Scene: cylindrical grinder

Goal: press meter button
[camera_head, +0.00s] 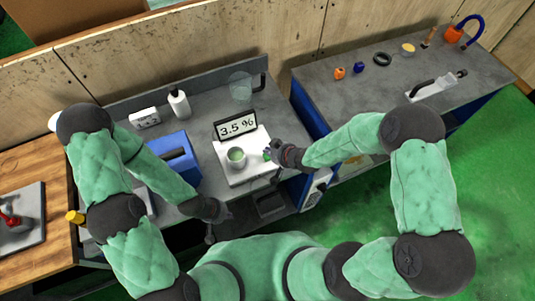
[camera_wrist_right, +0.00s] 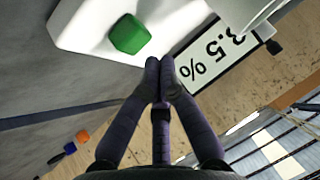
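The meter (camera_head: 245,177) is a white device with an upright display (camera_head: 236,126) reading "3.5 %". A cup with green contents (camera_head: 236,157) stands on it. In the right wrist view the meter's green button (camera_wrist_right: 129,34) is a rounded block on the white body (camera_wrist_right: 85,25). My right gripper (camera_head: 268,154) is at the meter's right side; its fingertips (camera_wrist_right: 160,75) are together, empty, close to the button but apart from it in the wrist picture. My left gripper (camera_head: 222,213) hangs at the bench's front edge, away from the meter; its fingers are too small to read.
A blue box (camera_head: 174,157), a white bottle (camera_head: 179,104) and a clear beaker (camera_head: 240,87) stand on the bench near the meter. The right bench holds an orange item (camera_head: 339,73), a black ring (camera_head: 382,59) and a white tool (camera_head: 433,89). The green floor between is open.

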